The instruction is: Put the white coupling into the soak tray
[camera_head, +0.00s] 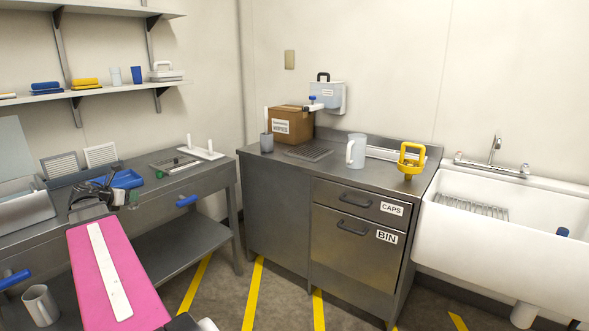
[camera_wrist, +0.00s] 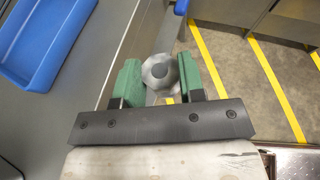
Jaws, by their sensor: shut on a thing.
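My gripper (camera_wrist: 157,82) has green fingers shut on the white coupling (camera_wrist: 160,72), a pale grey-white faceted piece with a dark round hole. In the wrist view they are near the bench's front edge, with floor showing to the right. A shallow blue tray (camera_wrist: 70,42), which looks like the soak tray, lies on the bench to the left, apart from the coupling. The head view shows this tray (camera_head: 128,178) behind my gripper (camera_head: 131,199), partly hidden by my arm. I cannot make out the coupling clearly there.
The left steel bench (camera_head: 215,175) also bears a white stand with two pegs (camera_head: 201,151) and a flat plate (camera_head: 175,165). A blue handle (camera_head: 186,201) juts from its front. A steel cabinet (camera_head: 275,205) and white sink (camera_head: 500,245) stand to the right.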

